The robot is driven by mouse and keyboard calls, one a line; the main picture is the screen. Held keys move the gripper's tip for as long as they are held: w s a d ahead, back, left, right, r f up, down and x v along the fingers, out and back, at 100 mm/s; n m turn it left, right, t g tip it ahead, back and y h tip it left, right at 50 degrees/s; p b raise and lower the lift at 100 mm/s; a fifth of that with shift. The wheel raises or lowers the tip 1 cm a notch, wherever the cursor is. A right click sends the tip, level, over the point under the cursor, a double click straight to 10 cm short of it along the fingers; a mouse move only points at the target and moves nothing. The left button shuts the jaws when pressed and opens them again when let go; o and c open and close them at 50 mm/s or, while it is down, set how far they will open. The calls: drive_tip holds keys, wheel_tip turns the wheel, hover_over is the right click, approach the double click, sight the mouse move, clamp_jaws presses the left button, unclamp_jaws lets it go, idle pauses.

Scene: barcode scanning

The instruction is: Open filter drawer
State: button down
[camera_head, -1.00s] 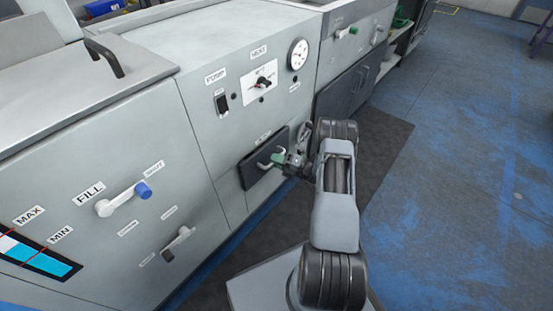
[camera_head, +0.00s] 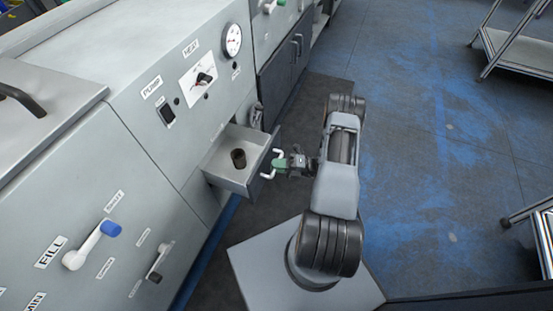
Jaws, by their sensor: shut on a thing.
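The filter drawer (camera_head: 222,175) is pulled out of the grey machine's front panel. A dark round filter (camera_head: 238,158) stands inside it, towards its front. The drawer's pale handle (camera_head: 266,175) sticks out from its front face. My gripper (camera_head: 280,163), with green fingertips, is shut on the handle. My arm reaches to it from the right.
Metal carts (camera_head: 520,45) stand at right. Open floor lies between.

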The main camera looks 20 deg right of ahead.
drive_tip(key=shift+d+r, duration=0.25)
drive_tip(key=shift+d, duration=0.15)
drive_tip(key=c, duration=1.4)
unclamp_jaws()
drive_tip(key=shift+s, duration=0.1)
drive_tip(key=o, duration=0.3)
drive_tip(key=shift+f, duration=0.25)
drive_tip(key=shift+d, duration=0.15)
drive_tip(key=v, duration=1.3)
drive_tip(key=shift+s+d+p, duration=0.2)
drive_tip(key=shift+d+p, duration=0.1)
drive_tip(key=shift+p, duration=0.1)
drive_tip(key=shift+f, duration=0.15)
